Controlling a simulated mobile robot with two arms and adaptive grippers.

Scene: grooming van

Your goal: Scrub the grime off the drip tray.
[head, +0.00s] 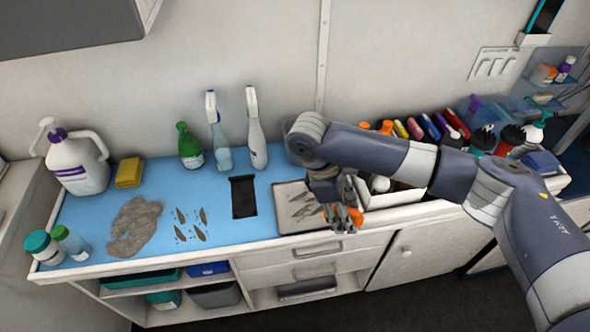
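The drip tray (287,222) is a shallow pale tray on the blue counter, right of centre in the head view, with brown grime streaks on its floor. My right gripper (346,218) points down at the tray's right front side and hides part of it. Orange patches show at its fingertips; I cannot tell whether they are part of the gripper or something held. Its finger gap is not clear, nor whether it touches the tray. A yellow sponge-like block (129,172) lies at the back left of the counter. My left gripper is not in view.
A crumpled grey-brown cloth (135,226) and brown debris (191,225) lie on the blue mat (90,215). A black rectangular piece (243,197) lies left of the tray. Spray bottles (256,135) and a large jug (77,165) stand behind. A filled white bin (395,197) stands right.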

